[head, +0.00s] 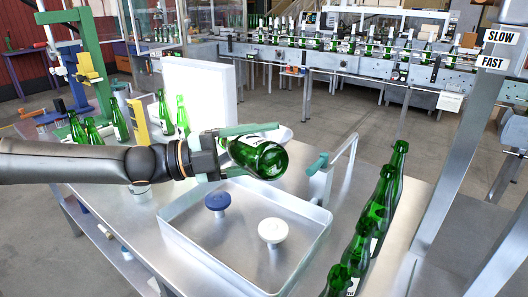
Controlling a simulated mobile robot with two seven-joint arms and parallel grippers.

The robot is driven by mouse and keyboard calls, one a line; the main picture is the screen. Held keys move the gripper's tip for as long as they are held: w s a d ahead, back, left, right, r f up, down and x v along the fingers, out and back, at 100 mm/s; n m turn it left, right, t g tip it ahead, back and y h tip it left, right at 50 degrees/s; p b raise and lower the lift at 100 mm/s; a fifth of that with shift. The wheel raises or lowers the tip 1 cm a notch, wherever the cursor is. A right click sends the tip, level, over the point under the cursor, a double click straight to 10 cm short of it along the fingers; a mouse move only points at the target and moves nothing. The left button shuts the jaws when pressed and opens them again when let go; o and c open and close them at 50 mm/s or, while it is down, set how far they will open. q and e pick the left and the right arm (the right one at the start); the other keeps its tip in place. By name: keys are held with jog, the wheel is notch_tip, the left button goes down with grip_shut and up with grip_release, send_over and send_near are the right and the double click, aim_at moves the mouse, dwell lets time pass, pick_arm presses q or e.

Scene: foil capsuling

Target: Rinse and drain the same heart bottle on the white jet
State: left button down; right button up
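My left gripper (240,150) is shut around a green glass bottle (264,157) and holds it in the air above the back of the metal tray. The bottle lies tilted, close to level, with its base towards me. Its neck is not clearly visible, and I cannot make out a heart on the label. In the shallow tray (180,232) stand the white jet (273,231) and, left of it, the blue jet (217,202). Both jets are bare, and the bottle is apart from them. My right gripper is not in view.
A row of green bottles (377,215) stands along the table's right side. A lever with a teal handle (317,164) rises at the tray's back right corner. A white panel (199,95) and more bottles (118,120) stand at the back left. A bottle conveyor (375,65) runs behind.

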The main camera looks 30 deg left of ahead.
pick_arm(q)
jog(key=n+t+y+b, duration=0.1)
jog(key=n+t+b, duration=0.1)
jog(key=n, duration=0.4)
jog(key=n+t+y+b, duration=0.1)
jog(key=n+t+b, duration=0.1)
jog(key=n, duration=0.5)
jog(key=n+t+y+b, duration=0.1)
jog(key=n+t+b, duration=0.1)
jog(key=n+t, duration=0.2)
jog(key=shift+n, duration=1.3)
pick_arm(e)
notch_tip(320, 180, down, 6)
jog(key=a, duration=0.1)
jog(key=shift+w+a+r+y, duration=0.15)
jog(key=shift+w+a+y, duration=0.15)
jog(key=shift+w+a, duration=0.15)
pick_arm(q)
jog(key=shift+r, duration=0.1)
